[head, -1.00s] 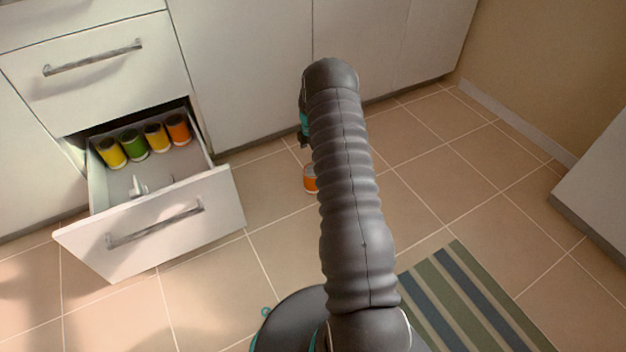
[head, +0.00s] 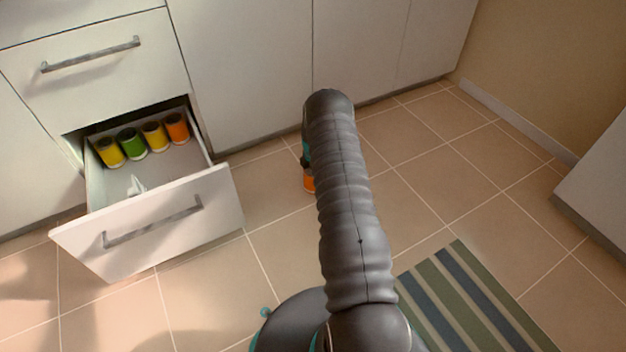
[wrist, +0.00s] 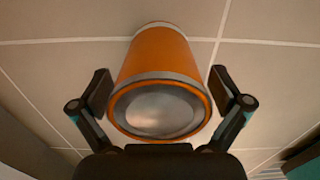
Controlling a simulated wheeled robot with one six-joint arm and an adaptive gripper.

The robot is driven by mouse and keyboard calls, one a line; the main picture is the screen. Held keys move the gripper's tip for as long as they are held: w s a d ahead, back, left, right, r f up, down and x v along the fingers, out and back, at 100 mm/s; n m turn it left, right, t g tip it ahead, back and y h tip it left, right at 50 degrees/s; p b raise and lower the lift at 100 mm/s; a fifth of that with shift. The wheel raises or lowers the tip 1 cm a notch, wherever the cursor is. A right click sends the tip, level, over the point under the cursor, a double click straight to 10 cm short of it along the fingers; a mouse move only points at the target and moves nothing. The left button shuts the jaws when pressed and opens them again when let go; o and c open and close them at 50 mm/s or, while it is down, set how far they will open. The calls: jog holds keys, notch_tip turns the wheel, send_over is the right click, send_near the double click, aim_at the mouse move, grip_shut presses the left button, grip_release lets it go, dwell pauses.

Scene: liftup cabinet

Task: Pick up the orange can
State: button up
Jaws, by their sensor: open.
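An orange can (wrist: 158,55) with a grey metal end stands on the tiled floor, close in front of my gripper in the wrist view. My gripper (wrist: 160,88) is open, with one finger on each side of the can's near end. A gap shows beside the right finger; the left finger is very close to the can, and I cannot tell if it touches. In the head view the can (head: 308,184) is partly hidden behind my arm, and my gripper's fingers are mostly hidden too.
An open drawer (head: 145,222) at the left holds several cans in a row, yellow, green and orange (head: 177,128), and a small white item (head: 136,186). White cabinets (head: 245,75) line the back. A striped mat (head: 470,300) lies at lower right.

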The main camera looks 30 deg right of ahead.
jog(key=shift+f, duration=0.6)
jog(key=c, duration=1.4)
jog(key=shift+o, duration=0.2)
jog(key=shift+r, duration=0.3)
jog(key=shift+c, duration=0.9)
jog(key=r, duration=0.4)
jog(key=shift+s+d+p, duration=0.2)
jog(key=shift+p, duration=0.15)
jog(key=shift+c, duration=1.2)
jog(key=s+d+r+p, duration=0.1)
jog(key=s+d+r, duration=0.5)
jog(key=s+d, duration=0.1)
jog(key=shift+s+r, duration=0.3)
jog(key=shift+s, duration=0.55)
jog(key=shift+a, duration=0.1)
